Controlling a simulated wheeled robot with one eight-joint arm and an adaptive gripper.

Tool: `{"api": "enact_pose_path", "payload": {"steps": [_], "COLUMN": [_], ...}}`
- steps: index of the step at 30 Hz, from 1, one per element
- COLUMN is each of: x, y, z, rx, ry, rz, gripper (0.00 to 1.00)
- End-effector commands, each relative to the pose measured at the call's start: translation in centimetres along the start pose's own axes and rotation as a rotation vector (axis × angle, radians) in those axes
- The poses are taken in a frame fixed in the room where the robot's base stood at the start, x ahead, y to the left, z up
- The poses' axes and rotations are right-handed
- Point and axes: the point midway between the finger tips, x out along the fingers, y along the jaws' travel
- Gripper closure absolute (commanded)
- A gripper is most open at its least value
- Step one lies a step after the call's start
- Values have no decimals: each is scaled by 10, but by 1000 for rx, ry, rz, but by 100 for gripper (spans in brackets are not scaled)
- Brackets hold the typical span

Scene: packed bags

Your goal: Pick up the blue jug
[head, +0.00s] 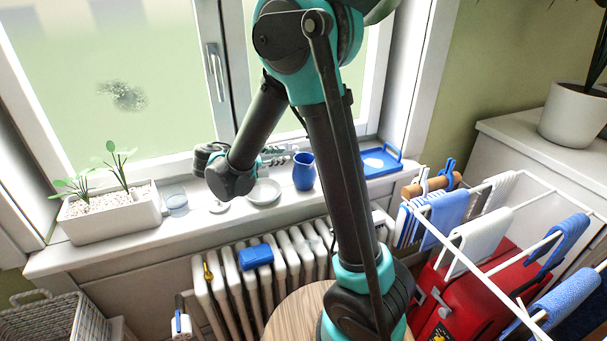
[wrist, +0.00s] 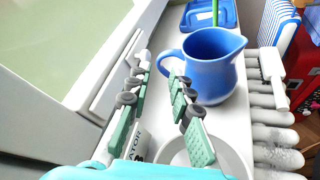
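The blue jug (head: 303,172) stands upright on the white windowsill, right of a white bowl (head: 263,192). In the wrist view the jug (wrist: 212,68) is ahead, its handle to the left and its spout to the right. My gripper (wrist: 160,72) is open and empty, with a gap between its fingers. In that view the handle appears just beyond and between the fingertips; I cannot tell whether they touch. In the head view my gripper (head: 280,155) is left of the jug, partly hidden by my arm.
A blue tray (head: 382,163) lies right of the jug. A glass (head: 176,202) and a planter (head: 108,212) stand to the left. The window is behind the sill. A radiator (head: 262,275) is below, and a drying rack with cloths (head: 481,240) stands at the right.

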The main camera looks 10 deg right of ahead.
Motion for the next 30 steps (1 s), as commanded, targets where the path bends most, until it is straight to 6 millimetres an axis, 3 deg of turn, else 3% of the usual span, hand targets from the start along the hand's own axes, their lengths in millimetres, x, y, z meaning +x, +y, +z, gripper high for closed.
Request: {"api": "enact_pose_path", "payload": {"steps": [5,14,23,28,30], "x": [12,51,55,55,55], "y": [0,-1,-1,-1,-1], "z": [-1,-2,-3,-3,-3], "rx": [1,1,0,1,0], "ry": [0,-1,0,0,0], "rz": [-1,-1,0,0,0], "gripper": [79,79,79,100,100]}}
